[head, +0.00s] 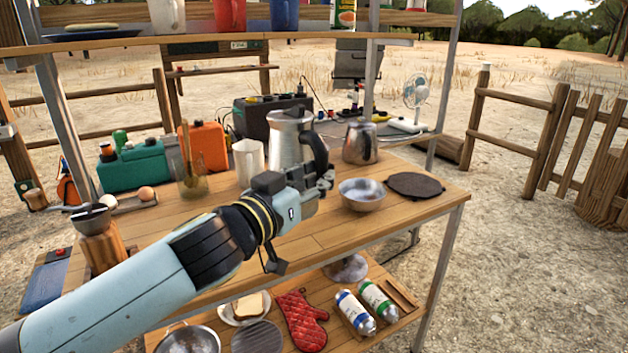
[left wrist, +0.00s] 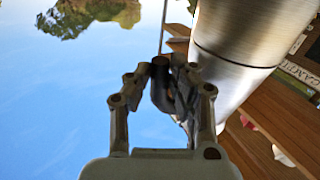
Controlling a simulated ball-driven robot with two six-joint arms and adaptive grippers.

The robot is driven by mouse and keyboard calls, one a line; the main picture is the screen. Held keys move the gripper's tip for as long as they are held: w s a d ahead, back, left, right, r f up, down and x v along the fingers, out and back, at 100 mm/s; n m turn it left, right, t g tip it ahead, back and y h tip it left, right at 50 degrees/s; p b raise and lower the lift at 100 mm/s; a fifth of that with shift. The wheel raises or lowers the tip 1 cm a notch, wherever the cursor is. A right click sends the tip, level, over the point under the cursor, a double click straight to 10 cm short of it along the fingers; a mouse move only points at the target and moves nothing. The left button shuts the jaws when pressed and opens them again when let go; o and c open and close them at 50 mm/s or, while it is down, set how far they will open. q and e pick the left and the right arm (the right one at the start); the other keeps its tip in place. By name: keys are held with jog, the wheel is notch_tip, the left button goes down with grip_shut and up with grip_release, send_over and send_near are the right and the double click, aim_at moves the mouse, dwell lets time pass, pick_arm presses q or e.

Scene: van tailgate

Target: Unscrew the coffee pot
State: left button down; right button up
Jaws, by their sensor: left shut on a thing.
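The coffee pot (head: 290,138) is a silver metal pot with a black handle, upright at the middle of the wooden table. Its lower part is partly hidden behind my left gripper and arm in the head view. My left gripper (head: 325,178) is at the handle side of the pot, shut on the black handle. In the left wrist view, the handle (left wrist: 162,88) is between the fingers of my left gripper (left wrist: 162,100), and the pot's silver body (left wrist: 245,45) with a dark seam fills the upper right. My right gripper is not in view.
A metal jug (head: 360,143), a bowl (head: 361,194) and a dark round mat (head: 415,185) are right of the pot. A white mug (head: 248,162) and a glass jar with utensils (head: 190,180) stand left. A shelf (head: 230,36) with mugs runs above.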

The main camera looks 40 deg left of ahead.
pick_arm(q)
jog(key=w+a+f+b, duration=0.4)
jog(key=w+f+b, duration=0.3)
jog(key=w, duration=0.3)
jog(key=shift+a+f, duration=0.15)
jog(key=shift+f, duration=0.7)
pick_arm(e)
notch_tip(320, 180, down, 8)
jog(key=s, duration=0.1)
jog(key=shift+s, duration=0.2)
pick_arm(q)
jog(key=shift+s+f+b, duration=0.15)
jog(key=shift+f+b, duration=0.8)
jog(key=shift+b, duration=0.3)
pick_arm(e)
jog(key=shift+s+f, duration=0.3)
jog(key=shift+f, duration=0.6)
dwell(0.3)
